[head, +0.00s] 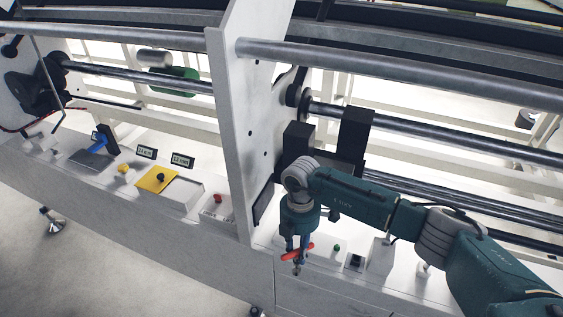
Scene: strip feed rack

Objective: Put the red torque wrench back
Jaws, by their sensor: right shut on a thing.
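The red torque wrench (297,253) is a small red-handled tool near the front edge of the white panel ledge, right of the upright plate. My right gripper (297,262) points down and is shut on it. The wrench lies across the fingers, tilted slightly; whether it touches the ledge is hard to tell. Most of its length is small or hidden by the fingers. My left gripper does not show.
A white upright plate (240,130) splits the machine. Left of it the ledge carries a blue-handled tool (98,143), a yellow plate with a black knob (157,180) and a red button (217,198). Long metal rollers (400,72) run behind. A green button (337,248) sits right of my gripper.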

